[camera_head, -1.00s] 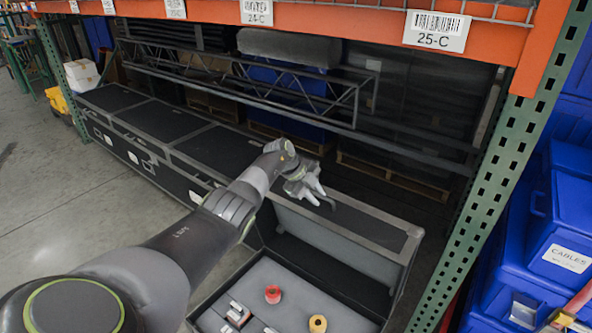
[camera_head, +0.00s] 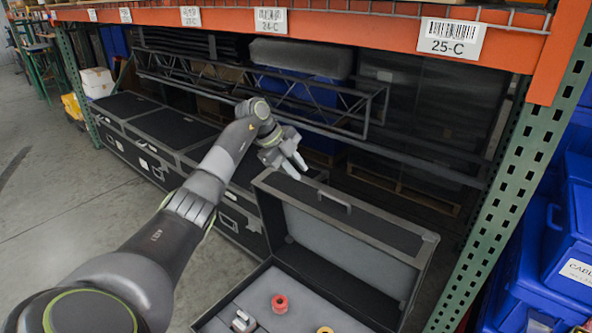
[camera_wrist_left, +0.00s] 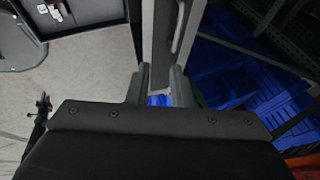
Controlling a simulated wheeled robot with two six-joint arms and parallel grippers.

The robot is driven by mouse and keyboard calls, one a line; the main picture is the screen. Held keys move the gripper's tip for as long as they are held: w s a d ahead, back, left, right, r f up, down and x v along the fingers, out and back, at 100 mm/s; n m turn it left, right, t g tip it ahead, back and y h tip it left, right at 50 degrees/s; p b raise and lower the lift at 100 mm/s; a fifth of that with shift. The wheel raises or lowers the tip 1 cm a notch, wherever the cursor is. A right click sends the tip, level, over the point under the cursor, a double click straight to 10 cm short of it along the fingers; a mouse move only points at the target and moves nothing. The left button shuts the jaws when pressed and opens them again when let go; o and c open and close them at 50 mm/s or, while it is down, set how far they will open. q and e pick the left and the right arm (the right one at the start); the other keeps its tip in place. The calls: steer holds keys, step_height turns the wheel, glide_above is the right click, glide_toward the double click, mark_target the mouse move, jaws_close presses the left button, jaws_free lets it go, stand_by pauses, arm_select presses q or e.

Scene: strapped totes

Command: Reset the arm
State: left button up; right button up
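My left gripper (camera_head: 291,166) is at the raised lid (camera_head: 345,218) of an open black case, near the lid's upper left corner. A handle (camera_head: 335,200) on the lid's top edge is clear of the fingers in the head view. In the left wrist view the two fingers (camera_wrist_left: 162,92) are apart, with a gap between them. The lid edge (camera_wrist_left: 160,35) runs up the picture beyond this gap. I cannot tell whether the fingers touch the lid. I see nothing held. My right gripper is not in view.
The open case holds a red roll (camera_head: 280,304), a yellow roll (camera_head: 325,330) and small metal pieces (camera_head: 243,321). Closed black cases (camera_head: 170,130) line up at left. An orange rack beam (camera_head: 360,32) crosses above, a green post (camera_head: 520,170) and blue totes (camera_head: 570,230) stand at right.

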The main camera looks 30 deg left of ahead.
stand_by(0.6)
